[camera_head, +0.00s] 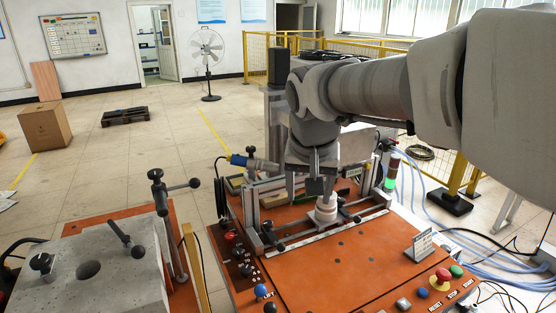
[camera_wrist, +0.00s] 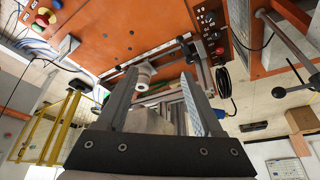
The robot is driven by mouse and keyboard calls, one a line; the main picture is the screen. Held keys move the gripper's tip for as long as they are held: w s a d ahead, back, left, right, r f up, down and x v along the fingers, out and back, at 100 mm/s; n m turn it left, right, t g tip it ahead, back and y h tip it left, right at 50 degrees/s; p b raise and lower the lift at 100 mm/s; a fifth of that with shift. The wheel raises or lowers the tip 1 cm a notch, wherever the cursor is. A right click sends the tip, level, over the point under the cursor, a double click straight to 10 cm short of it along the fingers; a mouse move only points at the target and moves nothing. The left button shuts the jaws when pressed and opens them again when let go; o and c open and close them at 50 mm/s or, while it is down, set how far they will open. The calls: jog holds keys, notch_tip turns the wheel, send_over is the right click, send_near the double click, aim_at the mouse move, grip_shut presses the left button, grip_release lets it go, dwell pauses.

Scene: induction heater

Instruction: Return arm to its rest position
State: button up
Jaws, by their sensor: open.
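My gripper (camera_head: 312,190) hangs from my grey arm, which reaches in from the right in the head view. It points down over the induction heater's orange top (camera_head: 345,260). In the wrist view the two fingers of my gripper (camera_wrist: 158,84) are wide apart with nothing clamped between them. A white stepped cylindrical part (camera_head: 326,210) stands upright on the fixture, close beside the fingertips. It also shows in the wrist view (camera_wrist: 143,77), between the fingers as seen from there. I cannot tell whether a finger touches it.
Metal fixture rails (camera_head: 330,228) surround the part. Buttons, including a red emergency stop (camera_head: 440,277), line the front right. A grey block with clamp handles (camera_head: 95,270) stands at left. A yellow fence (camera_head: 290,42) runs behind. Open floor lies at back left.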

jog(key=shift+s, duration=0.1)
jog(key=s+d+f+n, duration=0.1)
jog(key=s+d+f, duration=0.1)
jog(key=s, duration=0.7)
jog(key=s+d+f+n+t, duration=0.1)
jog(key=s+d+f, duration=0.1)
jog(key=s, duration=0.7)
jog(key=shift+d+f+y, duration=0.2)
jog(key=shift+d+y, duration=0.2)
jog(key=shift+d, duration=0.45)
